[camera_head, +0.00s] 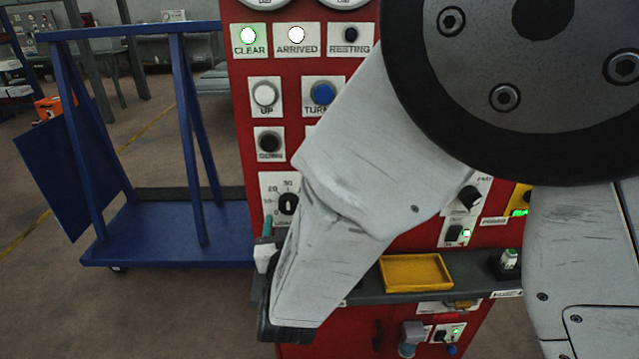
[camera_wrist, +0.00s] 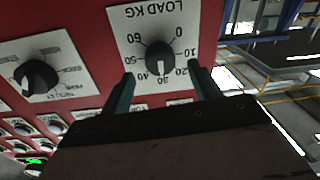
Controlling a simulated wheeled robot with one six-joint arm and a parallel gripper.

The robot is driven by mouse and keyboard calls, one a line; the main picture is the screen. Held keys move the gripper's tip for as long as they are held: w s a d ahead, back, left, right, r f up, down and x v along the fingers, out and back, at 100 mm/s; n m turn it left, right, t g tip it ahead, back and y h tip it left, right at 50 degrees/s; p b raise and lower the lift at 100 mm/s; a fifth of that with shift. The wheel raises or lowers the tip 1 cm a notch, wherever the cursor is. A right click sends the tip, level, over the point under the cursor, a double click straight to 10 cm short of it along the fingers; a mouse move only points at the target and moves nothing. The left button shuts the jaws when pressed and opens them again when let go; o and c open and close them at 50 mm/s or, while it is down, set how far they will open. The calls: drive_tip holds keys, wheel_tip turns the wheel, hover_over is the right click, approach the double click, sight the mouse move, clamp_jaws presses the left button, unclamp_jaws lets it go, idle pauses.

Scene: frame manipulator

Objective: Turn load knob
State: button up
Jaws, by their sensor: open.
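The load knob (camera_wrist: 160,57) is a black round knob on a white plate marked "LOAD KG", with a scale from 0 to 60. In the wrist view its pointer faces about the 30 mark. My gripper (camera_wrist: 160,70) is open, with one teal finger on each side of the knob and a gap to each. I cannot tell how deep the fingertips reach along the knob. In the head view the load knob (camera_head: 288,204) is partly hidden by my arm, and one teal fingertip shows just below left of it.
Another black knob (camera_wrist: 38,78) sits beside the load plate. The red panel (camera_head: 243,150) carries several buttons. A grey ledge with a yellow tray (camera_head: 416,272) runs below. A blue cart (camera_head: 165,225) stands left of the panel.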

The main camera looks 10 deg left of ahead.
sight(289, 209)
drive_tip(key=shift+x, duration=1.8)
drive_tip(key=c, duration=1)
